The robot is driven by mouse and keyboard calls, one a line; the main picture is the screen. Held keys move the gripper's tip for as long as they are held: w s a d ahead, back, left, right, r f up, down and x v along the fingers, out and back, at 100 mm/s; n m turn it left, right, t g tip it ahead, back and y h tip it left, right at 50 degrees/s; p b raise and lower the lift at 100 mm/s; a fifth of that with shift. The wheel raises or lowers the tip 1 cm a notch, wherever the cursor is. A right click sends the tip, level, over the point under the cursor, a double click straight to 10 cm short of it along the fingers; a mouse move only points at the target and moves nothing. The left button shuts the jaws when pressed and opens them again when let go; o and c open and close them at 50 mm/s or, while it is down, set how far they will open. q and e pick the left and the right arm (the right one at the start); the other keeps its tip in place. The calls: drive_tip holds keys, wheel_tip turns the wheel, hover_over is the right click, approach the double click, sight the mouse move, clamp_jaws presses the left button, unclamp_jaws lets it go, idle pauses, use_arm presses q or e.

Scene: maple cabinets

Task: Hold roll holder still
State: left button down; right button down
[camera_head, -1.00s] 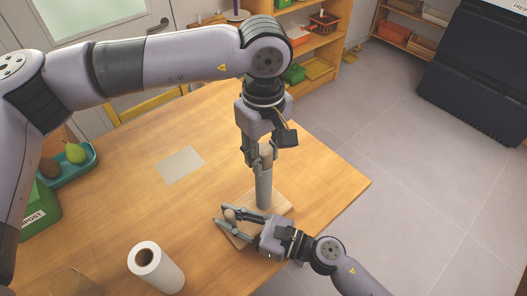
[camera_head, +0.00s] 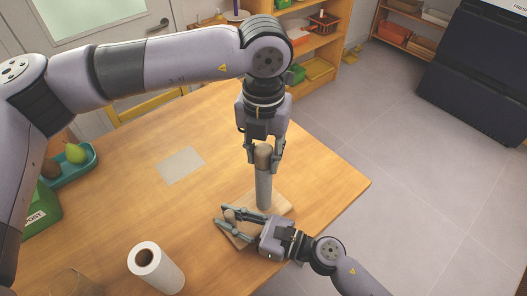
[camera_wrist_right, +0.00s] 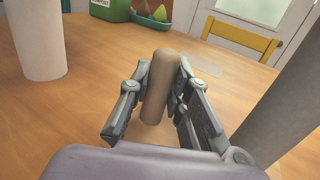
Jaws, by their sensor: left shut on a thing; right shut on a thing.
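The roll holder has a pale wooden base (camera_head: 281,206) on the table, a grey upright tube (camera_head: 263,190) and a wooden knob (camera_head: 263,153) on top. The tube also shows at the right of the right wrist view (camera_wrist_right: 285,115). My left gripper (camera_head: 263,164) points down from above and is shut on the knob. A short wooden peg (camera_wrist_right: 158,86) stands upright beside the tube. My right gripper (camera_wrist_right: 154,92) is shut on this peg, low over the base. In the head view my right gripper (camera_head: 226,222) partly hides the peg and the base.
A white paper roll (camera_head: 155,268) stands at the table's front. A flat pale sheet (camera_head: 181,165) lies mid-table. The table's right edge is close to the holder.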

sight(264, 148)
use_arm(q)
drive_tip(key=shift+n, duration=1)
drive_tip(key=shift+r, duration=0.15)
drive_tip(key=shift+r, duration=0.95)
drive_tip(key=shift+r, duration=2)
use_arm(e)
drive_tip(key=c, duration=1.4)
unclamp_jaws()
